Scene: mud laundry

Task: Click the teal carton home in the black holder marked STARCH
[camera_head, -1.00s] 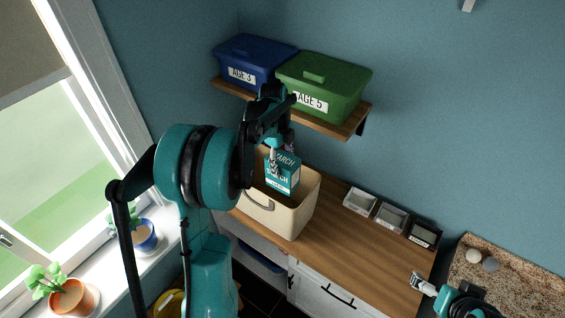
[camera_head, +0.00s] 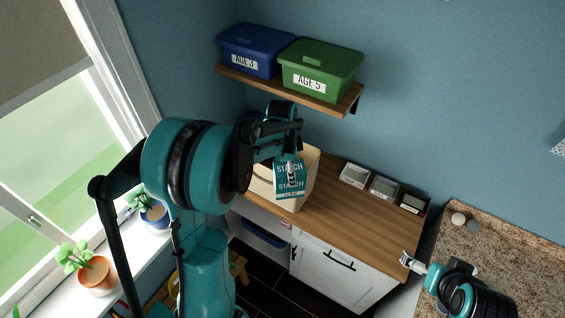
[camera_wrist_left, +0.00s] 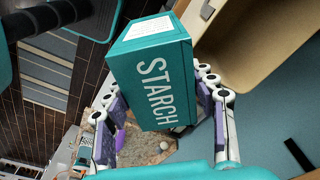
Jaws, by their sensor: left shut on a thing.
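The teal carton (camera_head: 289,190), with white STARCH lettering, is gripped by my left gripper (camera_head: 291,172). In the head view it overlaps the front of the cream bin; its height above the counter is hard to judge. In the left wrist view the carton (camera_wrist_left: 152,78) sits between the two purple-padded fingers, its white-labelled end away from the palm. The black holder (camera_head: 413,204) is the rightmost of three small holders along the counter's back edge, and looks empty; its label is too small to read. My right gripper (camera_head: 407,262) is by the counter's front right corner, apart from the holders; its finger gap is unclear.
The cream bin (camera_head: 309,180) stands on the wooden counter (camera_head: 345,215). White (camera_head: 354,174) and grey (camera_head: 384,188) holders stand beside the black one. Blue (camera_head: 250,50) and green (camera_head: 321,70) boxes sit on the shelf above. The counter between bin and holders is clear.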

